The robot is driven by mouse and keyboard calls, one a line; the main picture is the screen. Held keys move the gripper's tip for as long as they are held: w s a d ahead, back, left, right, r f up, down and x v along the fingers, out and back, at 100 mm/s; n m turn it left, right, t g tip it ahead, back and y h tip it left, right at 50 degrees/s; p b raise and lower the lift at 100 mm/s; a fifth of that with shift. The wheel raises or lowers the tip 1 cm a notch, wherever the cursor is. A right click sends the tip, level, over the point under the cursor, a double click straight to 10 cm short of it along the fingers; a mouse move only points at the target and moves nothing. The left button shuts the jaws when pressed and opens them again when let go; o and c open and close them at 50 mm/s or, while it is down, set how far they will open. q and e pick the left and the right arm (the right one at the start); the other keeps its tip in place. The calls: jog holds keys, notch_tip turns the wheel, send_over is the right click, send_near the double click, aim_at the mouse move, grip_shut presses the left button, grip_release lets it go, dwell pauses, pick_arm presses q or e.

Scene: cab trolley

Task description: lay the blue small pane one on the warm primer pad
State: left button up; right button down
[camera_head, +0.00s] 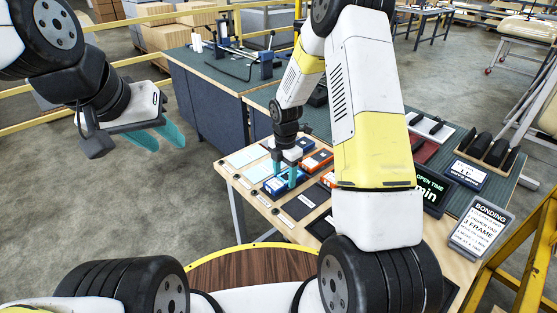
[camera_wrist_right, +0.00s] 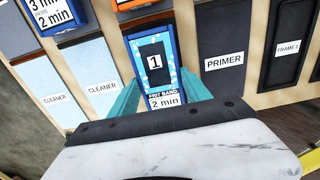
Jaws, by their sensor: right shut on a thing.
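The blue small pane one (camera_wrist_right: 168,80) has a dark centre with a white label "1" and a "2 min" strip. It also shows in the head view (camera_head: 271,189). My right gripper (camera_head: 286,178) is shut on it, with a teal finger on each side in the right wrist view (camera_wrist_right: 162,97). The pane is at the work table; I cannot tell whether it touches the surface. A dark pad labelled PRIMER (camera_wrist_right: 223,42) lies just right of it in the wrist view. No mark shows whether this pad is warm. My left gripper (camera_head: 157,137) is open and empty, left of the tables.
Two pale cleaner pads (camera_wrist_right: 95,65) lie left of the pane, and a dark frame 1 piece (camera_wrist_right: 289,25) lies beyond the primer pad. Orange-edged panes (camera_head: 318,160) stand close behind the right gripper. An open-time display (camera_head: 433,190) and a bonding sign (camera_head: 482,228) are further right.

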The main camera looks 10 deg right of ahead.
jog(key=shift+f, duration=0.1)
jog(key=shift+c, duration=2.4)
grip_release()
notch_tip(320, 180, up, 12)
notch_tip(320, 180, up, 8)
jog(key=f+m+t, duration=0.1)
jog(key=m, duration=0.3)
send_over(285, 178)
jog(key=s, duration=0.3)
jog(key=s+d+r+m+t+y, duration=0.1)
jog(key=s+r+m+t, duration=0.1)
jog(key=s+r+m, duration=0.5)
jog(key=s+d+r+m+t+y, duration=0.1)
jog(key=s+r+m+t, duration=0.2)
jog(key=s+r+m, duration=0.4)
jog(key=s+m, duration=0.6)
jog(key=s, duration=0.1)
jog(key=shift+d, duration=0.25)
